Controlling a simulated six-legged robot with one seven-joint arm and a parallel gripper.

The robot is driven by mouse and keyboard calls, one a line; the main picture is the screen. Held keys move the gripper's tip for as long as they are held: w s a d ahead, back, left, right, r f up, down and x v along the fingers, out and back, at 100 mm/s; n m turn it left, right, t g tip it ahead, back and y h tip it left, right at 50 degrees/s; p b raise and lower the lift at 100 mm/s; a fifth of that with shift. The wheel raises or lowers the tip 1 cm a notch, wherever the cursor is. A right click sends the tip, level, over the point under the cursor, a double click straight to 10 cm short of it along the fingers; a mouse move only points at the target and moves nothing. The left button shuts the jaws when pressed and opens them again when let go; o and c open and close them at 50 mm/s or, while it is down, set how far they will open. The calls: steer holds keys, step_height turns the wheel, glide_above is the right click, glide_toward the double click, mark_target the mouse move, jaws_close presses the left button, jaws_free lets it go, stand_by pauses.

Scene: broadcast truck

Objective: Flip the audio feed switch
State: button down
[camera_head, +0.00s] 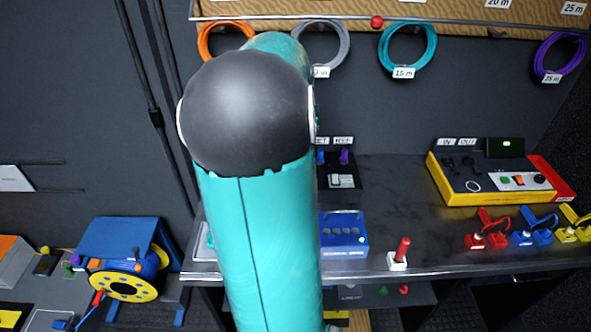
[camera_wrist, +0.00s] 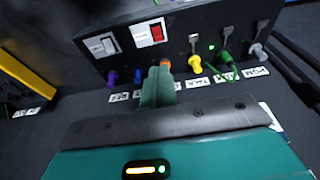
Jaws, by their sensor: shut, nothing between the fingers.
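In the wrist view a dark panel box (camera_wrist: 200,40) carries a white rocker switch (camera_wrist: 103,45) and a red switch in a white frame (camera_wrist: 151,32). Which one is the audio feed switch I cannot read. My gripper (camera_wrist: 160,72) is shut and empty, its teal fingers pointing at the panel's lower edge below the red switch. The fingertips are close to an orange plug (camera_wrist: 165,65); whether they touch is unclear. In the head view part of the panel with a white switch (camera_head: 341,181) shows beside my arm, which hides my gripper.
Along the panel's foot are purple, blue, yellow, green and grey plugs, the yellow plug (camera_wrist: 196,64) right of my fingers. In the head view a blue box (camera_head: 343,243) and a red-handled lever (camera_head: 401,251) stand near the counter's front edge. A yellow-sided console (camera_head: 486,180) is to the right.

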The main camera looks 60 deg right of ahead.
steer(key=x, duration=0.8)
steer(key=a+x, duration=0.1)
steer(key=x, duration=0.3)
steer(key=shift+s+f, duration=0.2)
steer(key=shift+f, duration=0.85)
steer(key=shift+s+a+f, duration=0.1)
steer(key=shift+a+f, duration=0.2)
steer(key=shift+f, duration=0.2)
